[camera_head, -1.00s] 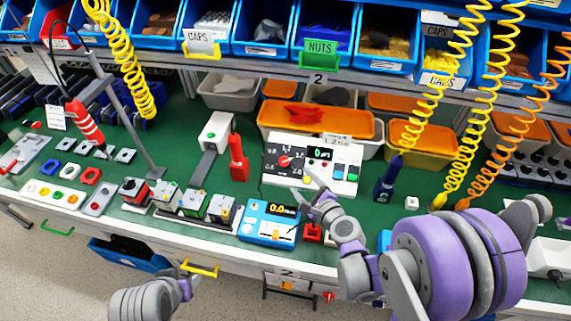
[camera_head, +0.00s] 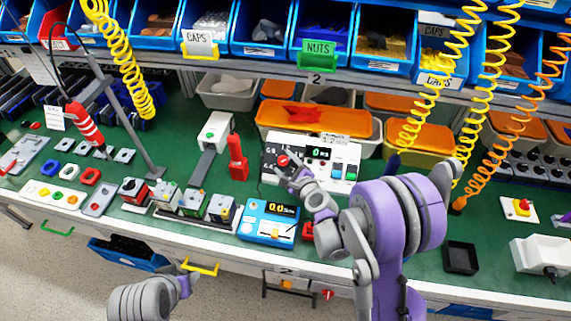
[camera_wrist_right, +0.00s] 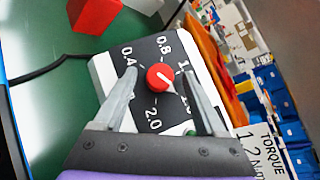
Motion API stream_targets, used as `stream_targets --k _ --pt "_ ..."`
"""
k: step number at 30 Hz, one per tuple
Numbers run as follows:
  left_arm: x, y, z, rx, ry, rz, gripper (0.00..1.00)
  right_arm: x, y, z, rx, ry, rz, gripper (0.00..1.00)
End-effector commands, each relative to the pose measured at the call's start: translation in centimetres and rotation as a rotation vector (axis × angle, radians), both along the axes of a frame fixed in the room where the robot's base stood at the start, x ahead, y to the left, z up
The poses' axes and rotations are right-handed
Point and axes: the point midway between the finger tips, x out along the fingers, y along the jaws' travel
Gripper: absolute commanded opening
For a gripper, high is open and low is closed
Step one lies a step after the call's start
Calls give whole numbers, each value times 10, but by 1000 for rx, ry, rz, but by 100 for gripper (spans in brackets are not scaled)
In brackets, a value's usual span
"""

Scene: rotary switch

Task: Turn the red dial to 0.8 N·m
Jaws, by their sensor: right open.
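The red dial (camera_head: 283,160) sits on the dark face of a white box (camera_head: 341,188) at the back of the bench. In the right wrist view the red dial (camera_wrist_right: 160,76) shows numbers around it, including 0.4, 0.8 and 2.0. Its pale pointer mark is toward the lower right, away from 0.8. My right gripper (camera_wrist_right: 159,72) is open, with one finger on each side of the dial; I cannot tell whether they touch it. In the head view my right gripper (camera_head: 289,172) is at the dial. My left gripper (camera_head: 186,271) is low at left, its jaws unclear.
A card (camera_wrist_right: 258,150) by the box reads TORQUE and 1.2 N·m. A red block (camera_wrist_right: 95,14) stands near the box. A blue meter (camera_head: 268,223) sits in front of the box. A yellow coiled cable (camera_head: 430,90) hangs at right.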

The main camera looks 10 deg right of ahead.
Motion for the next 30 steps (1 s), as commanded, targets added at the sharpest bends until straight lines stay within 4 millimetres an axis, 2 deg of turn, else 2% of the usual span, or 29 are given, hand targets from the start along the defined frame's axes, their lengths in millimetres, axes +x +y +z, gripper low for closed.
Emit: stream_targets --k 2,12,15,30 --pt "0 0 0 0 0 0 50 0 0 0 0 0 0 73" --pt "0 0 0 0 0 0 50 0 0 0 0 0 0 14" --pt "0 0 0 0 0 0 50 0 0 0 0 0 0 0" --pt "0 0 1 0 -1 0 50 1 -3 2 -74 31 78 0"
